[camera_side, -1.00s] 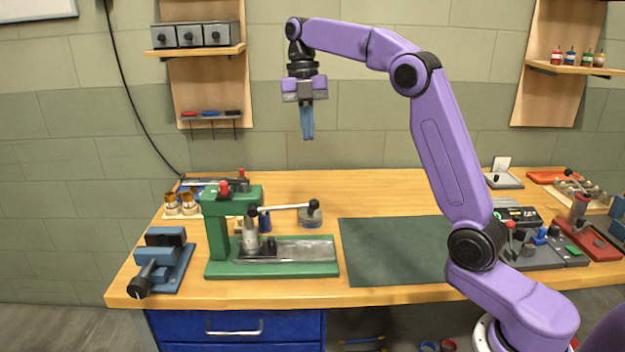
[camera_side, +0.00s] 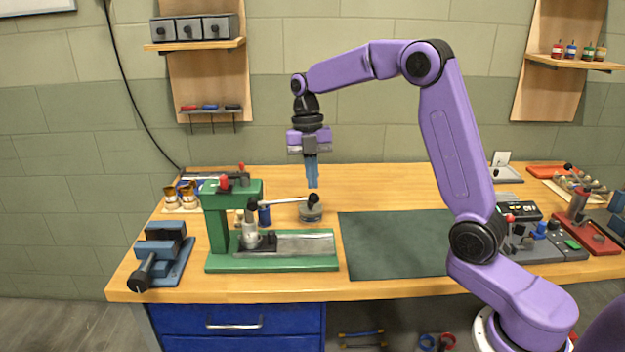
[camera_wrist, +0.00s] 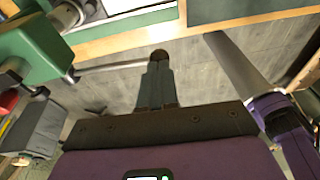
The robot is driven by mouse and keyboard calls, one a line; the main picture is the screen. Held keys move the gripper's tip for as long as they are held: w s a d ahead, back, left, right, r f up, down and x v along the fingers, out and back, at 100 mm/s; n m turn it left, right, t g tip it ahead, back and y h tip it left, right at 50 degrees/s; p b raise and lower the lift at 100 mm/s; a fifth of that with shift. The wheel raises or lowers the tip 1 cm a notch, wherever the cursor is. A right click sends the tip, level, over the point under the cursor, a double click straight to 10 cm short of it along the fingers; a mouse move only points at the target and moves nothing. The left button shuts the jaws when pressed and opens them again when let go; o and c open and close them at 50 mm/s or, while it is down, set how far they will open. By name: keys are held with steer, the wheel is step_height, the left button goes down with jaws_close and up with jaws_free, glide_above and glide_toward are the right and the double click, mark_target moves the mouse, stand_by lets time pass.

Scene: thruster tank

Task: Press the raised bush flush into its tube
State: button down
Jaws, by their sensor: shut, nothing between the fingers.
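A green bench press (camera_side: 217,235) stands at the left of the table, with a long lever (camera_side: 283,202) reaching right to a black knob (camera_side: 313,199). Its grey ram (camera_side: 250,236) is over the left of the base, beside a small dark fixture (camera_side: 270,240). The bush and tube are too small to make out. My gripper (camera_side: 312,186) is shut and empty, pointing down, with blue fingers just above the knob in the side view. In the wrist view the lever (camera_wrist: 112,67) and knob (camera_wrist: 158,55) show at the tips of my gripper (camera_wrist: 157,65); contact is unclear.
A blue vise (camera_side: 163,255) stands left of the press. A dark green mat (camera_side: 392,243) lies bare at the right. Devices with a red base (camera_side: 580,238) stand at far right.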

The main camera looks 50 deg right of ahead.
steer(key=shift+s+f, duration=0.1)
steer(key=shift+f, duration=0.35)
steer(key=shift+x, duration=0.85)
steer(key=v, duration=1.5)
steer(key=shift+s+d, duration=0.25)
